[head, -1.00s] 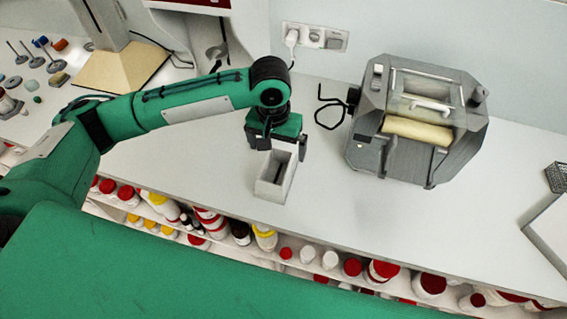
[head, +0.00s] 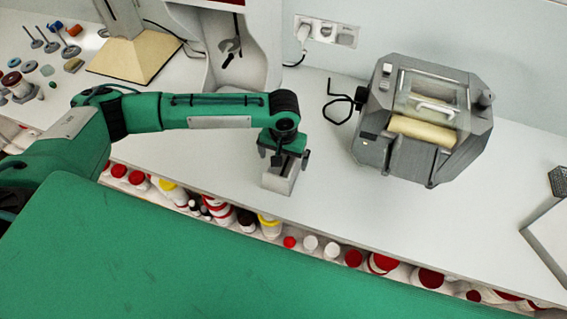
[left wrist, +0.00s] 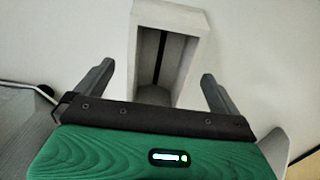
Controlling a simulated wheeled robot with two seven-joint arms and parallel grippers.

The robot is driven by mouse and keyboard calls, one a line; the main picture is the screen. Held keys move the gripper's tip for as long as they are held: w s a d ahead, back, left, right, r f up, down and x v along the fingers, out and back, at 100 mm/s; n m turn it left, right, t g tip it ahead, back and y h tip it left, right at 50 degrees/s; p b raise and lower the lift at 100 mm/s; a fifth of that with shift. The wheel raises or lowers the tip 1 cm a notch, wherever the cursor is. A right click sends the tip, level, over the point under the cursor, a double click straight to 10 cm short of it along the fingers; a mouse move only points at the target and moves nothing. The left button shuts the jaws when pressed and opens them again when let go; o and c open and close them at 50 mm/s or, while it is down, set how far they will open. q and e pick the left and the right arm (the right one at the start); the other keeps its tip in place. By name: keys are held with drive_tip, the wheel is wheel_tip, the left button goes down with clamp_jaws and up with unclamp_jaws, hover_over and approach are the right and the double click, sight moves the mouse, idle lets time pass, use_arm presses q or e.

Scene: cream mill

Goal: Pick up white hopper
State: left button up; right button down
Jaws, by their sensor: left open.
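The white hopper (head: 279,178) is a small, open-topped, box-like piece standing on the white counter near its front edge. My left gripper (head: 284,158) is above it and hides part of its top in the head view. In the left wrist view the hopper (left wrist: 188,48) lies ahead between the two fingers, with its hollow inside and a dark slot showing. My left gripper (left wrist: 155,88) is open, with a finger on each side of the hopper; whether either touches it cannot be told. My right gripper is not in view.
A grey mill (head: 424,122) with cream rollers stands to the right, a black crank (head: 338,108) at its left side. Bottles with red and yellow caps (head: 268,225) fill the shelf below the counter edge. The counter (head: 330,200) right of the hopper is clear.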

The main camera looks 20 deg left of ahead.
sight(284, 165)
use_arm(q)
drive_tip(key=shift+f, duration=1.45)
drive_tip(key=shift+w, duration=0.1)
drive_tip(key=c, duration=1.1)
drive_tip(key=shift+r, duration=0.15)
drive_tip(key=shift+c, duration=0.2)
